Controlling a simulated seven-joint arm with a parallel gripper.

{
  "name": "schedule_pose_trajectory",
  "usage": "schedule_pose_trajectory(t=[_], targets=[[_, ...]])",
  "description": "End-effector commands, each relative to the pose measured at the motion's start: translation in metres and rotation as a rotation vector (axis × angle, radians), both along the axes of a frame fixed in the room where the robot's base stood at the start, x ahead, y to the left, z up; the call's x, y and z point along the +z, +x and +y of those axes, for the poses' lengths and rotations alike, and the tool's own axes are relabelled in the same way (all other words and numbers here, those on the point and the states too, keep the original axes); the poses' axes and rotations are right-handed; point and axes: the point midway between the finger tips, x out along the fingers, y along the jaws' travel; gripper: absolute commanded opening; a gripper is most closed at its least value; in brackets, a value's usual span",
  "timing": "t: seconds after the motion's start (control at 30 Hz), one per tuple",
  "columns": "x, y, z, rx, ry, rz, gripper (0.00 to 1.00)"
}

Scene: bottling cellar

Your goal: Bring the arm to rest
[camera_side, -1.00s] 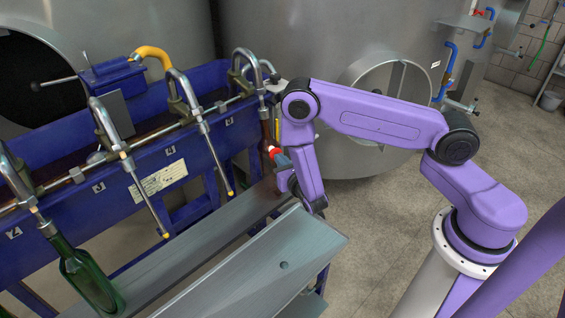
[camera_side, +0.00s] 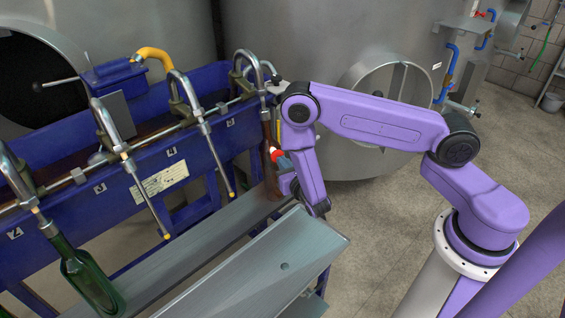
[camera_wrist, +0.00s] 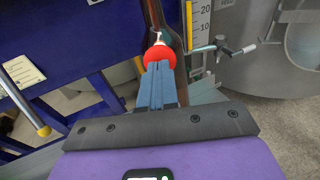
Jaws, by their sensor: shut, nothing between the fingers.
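My purple arm reaches from the right toward the blue filling rack. My gripper (camera_side: 281,157) is near the rack's right end, beside a brown bottle (camera_side: 271,178). In the wrist view its blue fingers (camera_wrist: 157,85) are together, with nothing between them. A red rounded piece (camera_wrist: 159,57) shows right at the fingertips; I cannot tell whether it belongs to the gripper. The brown bottle (camera_wrist: 155,12) shows beyond it, partly hidden. Whether the gripper touches the bottle is unclear.
The blue rack (camera_side: 140,170) carries several metal filling spouts. A green bottle (camera_side: 85,275) stands at the lower left. A metal shelf (camera_side: 265,265) lies below and in front of my gripper. Steel tanks (camera_side: 310,60) stand behind. Open floor (camera_side: 380,225) lies right of the shelf.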

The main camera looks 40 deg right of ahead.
Motion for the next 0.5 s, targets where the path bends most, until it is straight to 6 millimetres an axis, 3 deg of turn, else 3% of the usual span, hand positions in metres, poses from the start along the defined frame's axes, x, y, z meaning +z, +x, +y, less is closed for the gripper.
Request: schedule_pose_trajectory(t=[0.5], targets=[[0.0011, -0.0054, 0.0024, 0.002, 0.000, -0.001, 0.00]])
